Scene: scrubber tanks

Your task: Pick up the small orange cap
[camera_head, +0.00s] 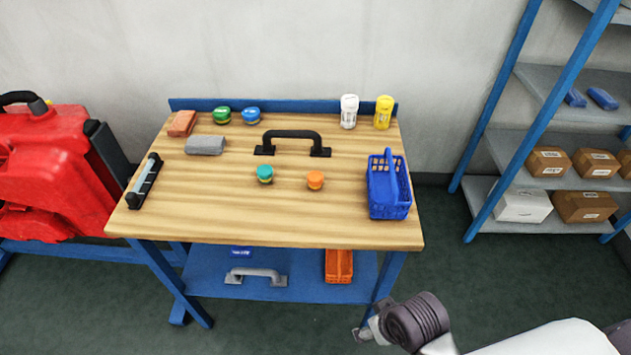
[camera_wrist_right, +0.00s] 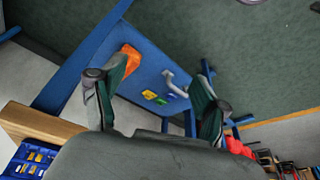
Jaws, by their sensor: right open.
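The small orange cap (camera_head: 315,180) stands on the wooden tabletop of the workbench (camera_head: 215,222), right of the middle. A teal cap (camera_head: 265,174) stands apart to its left. My right gripper (camera_head: 366,331) is low in front of the bench's right front leg, below tabletop height and well away from the orange cap. In the right wrist view my right gripper (camera_wrist_right: 160,80) is open, with nothing between its fingers. The orange cap does not show in that view. My left gripper is not in view.
A blue basket (camera_head: 389,190) stands right of the orange cap, and a black handle (camera_head: 293,142) lies behind it. Green and blue caps, bottles, a sponge and a cloth line the back. The lower shelf (camera_head: 205,275) holds an orange bin (camera_head: 339,266) and a grey handle (camera_head: 256,276).

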